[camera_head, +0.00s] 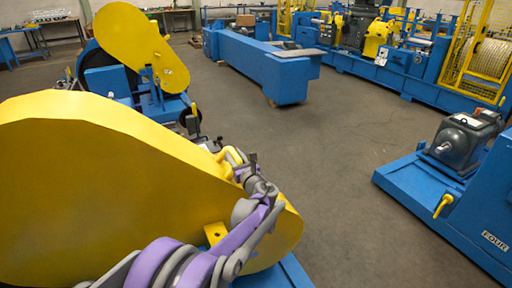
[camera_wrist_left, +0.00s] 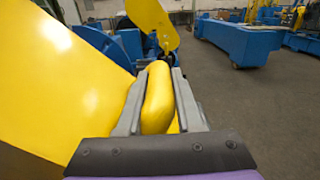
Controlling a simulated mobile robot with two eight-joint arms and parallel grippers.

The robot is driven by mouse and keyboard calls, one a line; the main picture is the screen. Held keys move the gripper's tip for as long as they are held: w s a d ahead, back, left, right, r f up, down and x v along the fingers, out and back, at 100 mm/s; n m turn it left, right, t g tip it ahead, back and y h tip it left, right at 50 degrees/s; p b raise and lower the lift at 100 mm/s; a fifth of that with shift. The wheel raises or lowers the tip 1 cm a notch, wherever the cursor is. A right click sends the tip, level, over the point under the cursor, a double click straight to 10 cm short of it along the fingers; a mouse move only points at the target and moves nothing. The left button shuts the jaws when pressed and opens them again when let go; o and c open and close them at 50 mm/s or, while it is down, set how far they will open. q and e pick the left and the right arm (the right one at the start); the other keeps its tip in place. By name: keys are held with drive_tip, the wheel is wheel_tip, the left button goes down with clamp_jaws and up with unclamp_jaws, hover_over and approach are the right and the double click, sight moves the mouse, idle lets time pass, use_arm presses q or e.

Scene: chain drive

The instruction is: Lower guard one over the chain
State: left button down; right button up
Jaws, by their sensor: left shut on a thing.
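A large yellow guard (camera_head: 100,185) fills the near left of the head view, and its flat side shows in the left wrist view (camera_wrist_left: 60,60). My left gripper (camera_head: 243,165) is at the guard's far edge. It is shut on the guard's rounded yellow handle (camera_wrist_left: 157,98), which sits between the two grey fingers (camera_wrist_left: 157,85) in the wrist view. The chain is hidden, and I cannot tell how far the guard stands above its base. My right gripper is not in view.
A second yellow guard (camera_head: 140,45) stands raised on a blue machine at the back left. A blue bench (camera_head: 262,68) stands beyond. A blue base labelled FOUR, with a grey motor (camera_head: 463,140) and yellow handle (camera_head: 444,203), is at right. The floor (camera_head: 330,150) between is clear.

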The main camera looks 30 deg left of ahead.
use_arm(q)
drive_tip(key=s+a+f+n+b, duration=0.1)
drive_tip(key=s+a+f, duration=0.1)
drive_tip(key=s, duration=0.3)
drive_tip(key=s+a+f+n+b, duration=0.1)
drive_tip(key=s+a+f, duration=0.2)
drive_tip(key=s+a, duration=0.1)
drive_tip(key=shift+s+f, duration=0.35)
drive_tip(key=shift+s, duration=0.55)
drive_tip(key=shift+a, duration=0.1)
drive_tip(key=c, duration=1)
unclamp_jaws()
drive_tip(key=shift+s, duration=0.1)
drive_tip(key=o, duration=0.4)
drive_tip(key=shift+s+a, duration=0.25)
drive_tip(key=shift+a, duration=0.05)
drive_tip(key=shift+w, duration=0.1)
drive_tip(key=shift+w+d, duration=0.15)
